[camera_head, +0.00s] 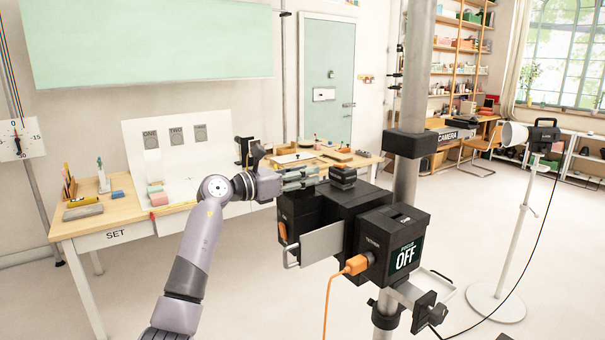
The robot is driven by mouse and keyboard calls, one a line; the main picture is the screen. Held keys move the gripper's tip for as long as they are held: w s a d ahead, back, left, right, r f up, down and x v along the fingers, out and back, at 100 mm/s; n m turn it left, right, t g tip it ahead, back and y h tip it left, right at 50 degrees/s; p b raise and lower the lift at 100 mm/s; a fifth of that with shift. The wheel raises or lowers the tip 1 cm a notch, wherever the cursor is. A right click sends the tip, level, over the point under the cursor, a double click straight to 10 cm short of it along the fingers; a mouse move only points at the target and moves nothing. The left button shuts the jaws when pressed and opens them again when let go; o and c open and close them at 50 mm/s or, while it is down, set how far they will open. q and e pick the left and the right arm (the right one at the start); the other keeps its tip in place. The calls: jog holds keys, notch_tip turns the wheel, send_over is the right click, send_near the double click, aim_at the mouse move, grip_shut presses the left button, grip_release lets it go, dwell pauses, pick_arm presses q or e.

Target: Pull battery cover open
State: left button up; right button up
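A black box-shaped camera device (345,212) is mounted on a grey vertical pole. A light grey flat plate (322,243) with a bent metal handle (289,258) is on its near side; it may be the battery cover, but I cannot tell for sure. My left gripper (312,178) is at the top left of the device, above the plate, with its fingers pointing right toward a black stacked part (343,177) on top. I cannot tell whether the fingers touch it or how far apart they are. My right gripper is not in view.
An orange plug (356,265) and cable hang from the device beside a box reading OFF (408,256). The pole (408,180) stands close on the right. A wooden table (110,213) with small props is behind at left. A lamp stand (525,215) is at right. Open floor lies between.

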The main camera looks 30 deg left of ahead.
pick_arm(q)
grip_shut()
dwell(0.6)
